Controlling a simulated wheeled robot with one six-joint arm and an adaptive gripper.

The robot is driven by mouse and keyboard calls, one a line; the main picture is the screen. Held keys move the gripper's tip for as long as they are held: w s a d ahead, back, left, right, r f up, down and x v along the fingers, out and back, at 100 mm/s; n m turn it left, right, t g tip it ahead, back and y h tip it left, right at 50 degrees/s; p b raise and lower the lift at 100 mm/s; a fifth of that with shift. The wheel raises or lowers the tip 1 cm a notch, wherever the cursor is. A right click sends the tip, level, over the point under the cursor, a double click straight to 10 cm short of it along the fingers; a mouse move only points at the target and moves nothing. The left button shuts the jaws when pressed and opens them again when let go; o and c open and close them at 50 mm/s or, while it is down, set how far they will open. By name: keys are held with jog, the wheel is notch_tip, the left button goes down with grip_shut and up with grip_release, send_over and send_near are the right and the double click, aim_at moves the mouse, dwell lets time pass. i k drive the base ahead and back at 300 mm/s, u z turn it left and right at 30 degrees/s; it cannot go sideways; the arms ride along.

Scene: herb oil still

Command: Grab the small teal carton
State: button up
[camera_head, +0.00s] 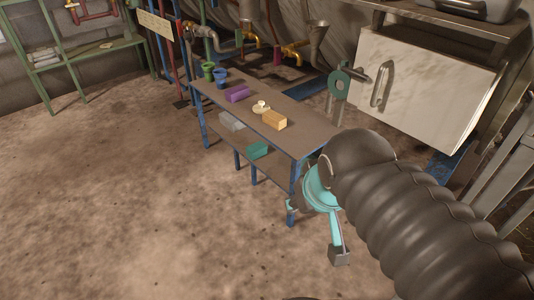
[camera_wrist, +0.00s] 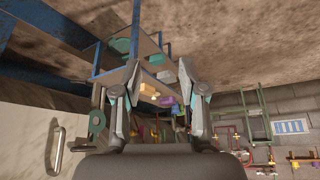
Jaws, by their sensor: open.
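The small teal carton (camera_head: 257,150) lies on the lower shelf of the blue-legged table, near its front edge, below the orange block. My gripper (camera_head: 315,228) is open and empty, beside the table's near right end and apart from the carton. In the wrist view its two fingers (camera_wrist: 157,68) stand wide apart with nothing between them.
The table top (camera_head: 288,139) carries an orange block (camera_head: 274,120), a cream cup on a saucer (camera_head: 261,107), a purple block (camera_head: 237,93) and green and blue cups. A grey block (camera_head: 231,121) shares the lower shelf. A white cabinet (camera_head: 420,90) stands right. The left floor is clear.

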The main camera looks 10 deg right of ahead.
aim_at(258, 149)
jog(key=i, duration=1.05)
jog(key=z, duration=0.15)
jog(key=k, duration=0.7)
jog(key=u, duration=0.95)
jog(key=i, duration=0.5)
jog(key=z, duration=0.05)
